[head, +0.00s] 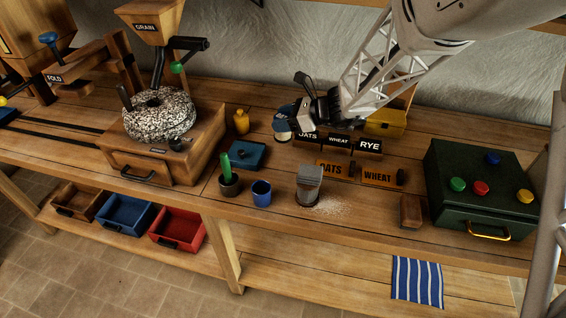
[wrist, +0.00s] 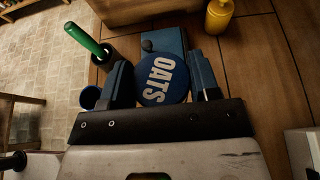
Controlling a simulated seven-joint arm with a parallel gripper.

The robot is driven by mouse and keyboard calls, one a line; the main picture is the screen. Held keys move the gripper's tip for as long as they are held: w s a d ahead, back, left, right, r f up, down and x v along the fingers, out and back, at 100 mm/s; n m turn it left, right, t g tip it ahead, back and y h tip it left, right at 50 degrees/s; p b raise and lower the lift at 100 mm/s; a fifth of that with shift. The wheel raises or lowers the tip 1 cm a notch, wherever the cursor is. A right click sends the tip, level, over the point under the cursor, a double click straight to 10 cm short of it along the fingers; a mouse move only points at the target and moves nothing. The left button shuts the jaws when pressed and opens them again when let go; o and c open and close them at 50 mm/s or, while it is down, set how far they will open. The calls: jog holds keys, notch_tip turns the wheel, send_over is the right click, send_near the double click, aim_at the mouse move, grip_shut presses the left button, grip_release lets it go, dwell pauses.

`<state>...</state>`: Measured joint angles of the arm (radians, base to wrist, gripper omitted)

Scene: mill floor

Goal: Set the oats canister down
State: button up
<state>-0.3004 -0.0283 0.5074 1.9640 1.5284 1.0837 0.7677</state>
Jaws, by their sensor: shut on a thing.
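The oats canister shows in the wrist view as a round blue lid (wrist: 160,80) lettered OATS. It sits between the two dark fingers of my gripper (wrist: 163,84), which is shut on it. In the head view the canister (head: 283,131) is partly hidden by my gripper (head: 298,118), at the left end of the row of labelled boxes. Its base is hard to see, so I cannot tell whether it touches the bench. The OATS box (head: 309,137) stands just right of it. A wooden OATS tag (head: 331,169) lies farther forward.
A teal box (head: 247,155), a yellow bottle (head: 241,121), a blue cup (head: 261,193) and a pot with a green handle (head: 230,184) stand to the left. A green case (head: 480,190) fills the right.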

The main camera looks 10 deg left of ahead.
aim_at(283, 136)
jog(key=shift+f, duration=0.1)
jog(key=shift+f, duration=3.05)
jog(key=shift+f, duration=1.85)
jog(key=shift+f, duration=0.15)
jog(key=o, duration=1.1)
jog(key=shift+c, duration=0.2)
